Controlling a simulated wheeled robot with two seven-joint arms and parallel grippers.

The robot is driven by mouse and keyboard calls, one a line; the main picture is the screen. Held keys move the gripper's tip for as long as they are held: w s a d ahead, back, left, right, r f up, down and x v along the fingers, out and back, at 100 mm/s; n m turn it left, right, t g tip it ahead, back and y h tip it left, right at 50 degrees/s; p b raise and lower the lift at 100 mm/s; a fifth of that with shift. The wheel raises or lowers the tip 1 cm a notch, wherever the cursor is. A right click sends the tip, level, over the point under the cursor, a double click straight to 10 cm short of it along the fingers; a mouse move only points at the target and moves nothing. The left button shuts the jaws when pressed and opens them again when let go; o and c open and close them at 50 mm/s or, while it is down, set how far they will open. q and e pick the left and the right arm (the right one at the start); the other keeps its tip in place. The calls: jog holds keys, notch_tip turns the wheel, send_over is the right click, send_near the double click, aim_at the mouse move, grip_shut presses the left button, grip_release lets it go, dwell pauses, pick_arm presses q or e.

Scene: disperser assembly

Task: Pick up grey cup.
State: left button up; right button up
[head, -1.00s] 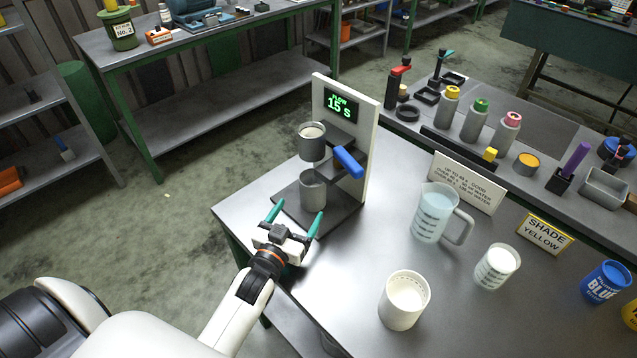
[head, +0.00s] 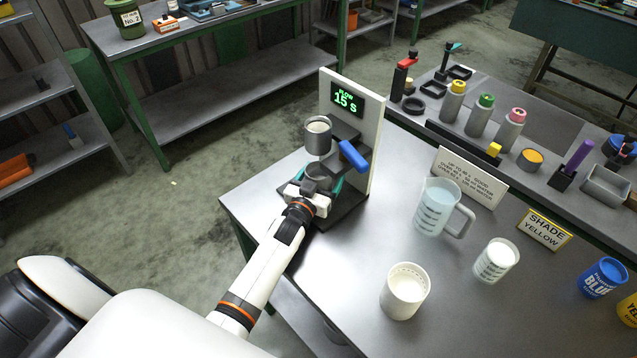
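The grey cup (head: 317,172) stands upright on the dark base of the disperser (head: 352,150), below a second grey container (head: 318,137) held higher on the machine. My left gripper (head: 320,181) reaches in from the front, with its teal fingers on either side of the lower cup. The gripper body hides much of the cup. I cannot tell whether the fingers touch it or leave a small gap. My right gripper is not in view.
A blue lever (head: 354,155) sticks out just above and right of my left gripper. A white cup (head: 405,291), a measuring jug (head: 440,208) and a small beaker (head: 496,261) stand on the table to the right. The table's left front is clear.

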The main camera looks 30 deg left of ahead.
pick_arm(q)
jog(key=c, duration=1.2)
jog(key=shift+o, duration=0.2)
jog(key=shift+r, duration=0.15)
